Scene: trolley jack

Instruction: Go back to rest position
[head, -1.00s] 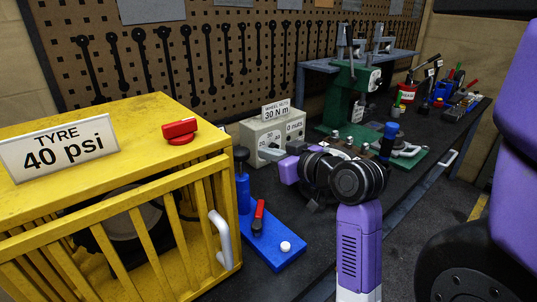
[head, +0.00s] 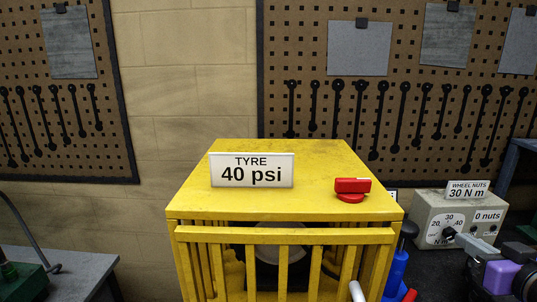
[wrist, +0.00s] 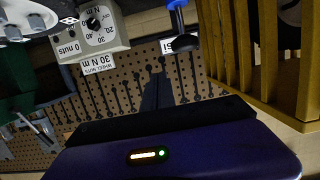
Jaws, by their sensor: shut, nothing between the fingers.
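My gripper (wrist: 157,80) shows in the wrist view as a dark narrow shape, its fingers together and empty, beyond the purple wrist housing (wrist: 165,152) with its small lights. It points toward the pegboard and touches nothing that I can see.
The yellow tyre cage (head: 285,205) stands in the centre, with a red knob (head: 351,188) and a 40 psi sign (head: 252,170) on top. The grey dial box (head: 450,220) is at right. A grey bench (head: 75,272) is at lower left. The wrist view is upside down.

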